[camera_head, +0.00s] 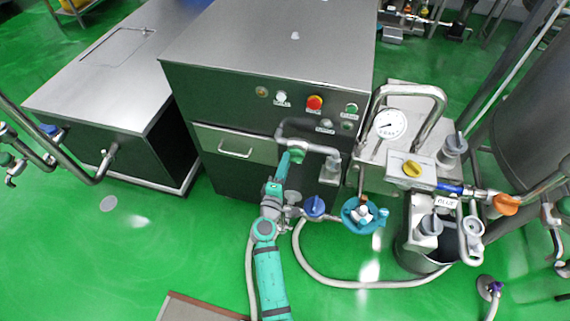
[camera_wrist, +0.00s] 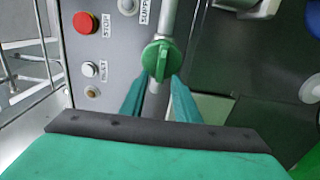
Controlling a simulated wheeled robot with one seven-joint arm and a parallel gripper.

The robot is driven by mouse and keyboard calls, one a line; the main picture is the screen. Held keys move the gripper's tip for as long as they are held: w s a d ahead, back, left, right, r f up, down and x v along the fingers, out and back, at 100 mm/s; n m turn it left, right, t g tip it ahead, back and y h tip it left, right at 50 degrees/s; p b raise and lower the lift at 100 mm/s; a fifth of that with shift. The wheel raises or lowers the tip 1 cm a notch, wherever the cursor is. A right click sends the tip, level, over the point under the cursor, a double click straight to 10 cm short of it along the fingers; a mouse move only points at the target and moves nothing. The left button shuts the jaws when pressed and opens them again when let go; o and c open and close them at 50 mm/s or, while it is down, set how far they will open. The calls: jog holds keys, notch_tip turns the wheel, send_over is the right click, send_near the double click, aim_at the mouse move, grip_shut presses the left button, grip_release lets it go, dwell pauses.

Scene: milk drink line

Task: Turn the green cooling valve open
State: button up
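The green cooling valve (camera_wrist: 162,60) is a green handle on a grey metal pipe, near the top middle of the wrist view. My gripper (camera_wrist: 160,92) points at it, with its two teal fingers spread apart on either side of the pipe line. The handle shows just beyond the fingertips, and I see no clear contact. In the head view my gripper (camera_head: 286,166) reaches up to the pipe in front of the dark cabinet. There the valve handle is hard to tell from the teal gripper.
The cabinet (camera_head: 265,50) carries a red button (camera_head: 315,103) and other buttons. A blue valve (camera_head: 314,207) and a hose (camera_head: 340,280) lie close to my arm. A gauge (camera_head: 390,124), a yellow knob (camera_head: 411,168) and an orange valve (camera_head: 507,204) stand at right. Green floor is free at lower left.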

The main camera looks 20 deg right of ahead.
jog(key=v, duration=1)
jog(key=shift+s+a, duration=0.25)
jog(key=shift+s, duration=0.1)
jog(key=s+a+f+m+y, duration=0.1)
jog(key=s+a+f+y, duration=0.15)
jog(key=s, duration=0.35)
jog(key=s+a+f+m+g+y, duration=0.1)
jog(key=s+a+f+y, duration=0.1)
jog(key=s+a, duration=0.3)
jog(key=s+a+f+m+y, duration=0.2)
jog(key=s+a+y, duration=0.1)
jog(key=s, duration=0.4)
jog(key=s+a+r+m+t+y, duration=0.1)
jog(key=s+a+r+m+y, duration=0.1)
jog(key=s+r+m, duration=0.5)
jog(key=s+r, duration=0.6)
jog(key=s, duration=0.3)
jog(key=shift+s+a+r, duration=0.25)
jog(key=shift+a, duration=0.1)
